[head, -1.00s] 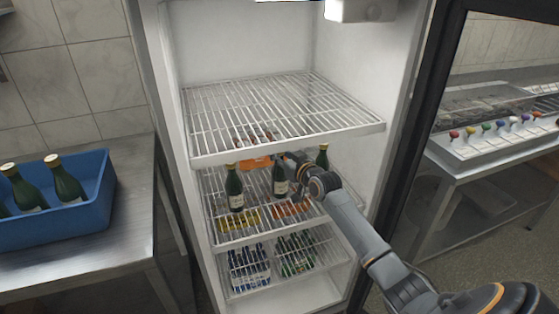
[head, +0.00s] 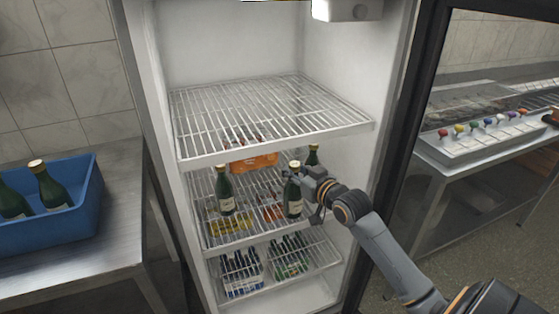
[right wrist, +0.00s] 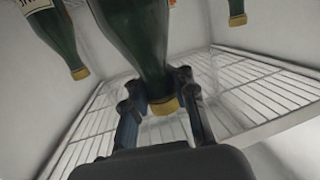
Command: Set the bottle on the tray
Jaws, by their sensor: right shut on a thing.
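My right gripper (head: 300,181) is shut on the neck of a dark green bottle (head: 294,198) with a gold cap and pale label, in front of the fridge's middle shelf. The bottle is upright. In the right wrist view, which is upside down, the fingers (right wrist: 165,92) sit on both sides of the held bottle's neck (right wrist: 145,55), near its gold cap. Two similar bottles stand in the fridge, one to the left (head: 224,192) and one behind to the right (head: 313,156). No tray can be made out for certain. My left gripper is out of view.
A blue crate (head: 62,224) with green bottles stands on a steel counter (head: 125,185) at left. The fridge's top wire shelf (head: 265,115) is empty, above the held bottle. Orange and yellow packs and small bottles fill lower shelves. The fridge door stands open at right.

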